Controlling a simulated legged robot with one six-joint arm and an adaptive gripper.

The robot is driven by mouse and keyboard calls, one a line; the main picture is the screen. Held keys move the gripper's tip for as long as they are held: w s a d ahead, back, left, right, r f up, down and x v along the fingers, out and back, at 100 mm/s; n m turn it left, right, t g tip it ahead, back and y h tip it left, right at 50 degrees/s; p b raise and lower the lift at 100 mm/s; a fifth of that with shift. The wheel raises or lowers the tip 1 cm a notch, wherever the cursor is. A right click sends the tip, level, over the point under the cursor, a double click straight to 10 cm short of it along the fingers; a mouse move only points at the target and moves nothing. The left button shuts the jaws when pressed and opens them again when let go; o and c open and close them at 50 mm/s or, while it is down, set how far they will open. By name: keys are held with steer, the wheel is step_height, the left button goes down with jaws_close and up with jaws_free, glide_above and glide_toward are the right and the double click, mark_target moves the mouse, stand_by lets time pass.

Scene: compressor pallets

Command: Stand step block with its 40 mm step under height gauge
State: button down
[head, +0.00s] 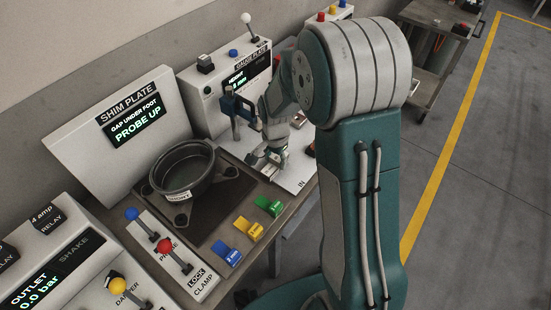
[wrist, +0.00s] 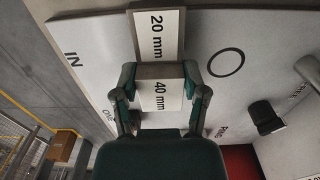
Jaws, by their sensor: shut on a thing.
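The step block (wrist: 157,40) is grey with white labels; its "20 mm" step points to the top of the wrist view and its "40 mm" step lies nearer me. My gripper (wrist: 163,88) has its fingers on both sides of the 40 mm step and is shut on it. In the head view my gripper (head: 268,158) is low over the white gauge plate; the block is mostly hidden there. The height gauge, a blue upright piece (head: 237,108), stands just behind and left of my gripper, before the panel with the HEIGHT display (head: 238,80). Whether the block touches the plate, I cannot tell.
The white plate (wrist: 105,55) bears an "IN" mark and a black ring (wrist: 227,62). A dark round bowl (head: 181,168) stands left of my gripper. Blue, yellow and green tabs (head: 248,228) line the bench front. Levers and a SHIM PLATE panel (head: 130,118) stand further left.

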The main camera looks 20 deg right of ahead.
steer(key=shift+c, duration=2.4)
jaws_free()
steer(key=shift+f, duration=0.1)
steer(key=o, duration=0.4)
steer(key=shift+c, duration=0.2)
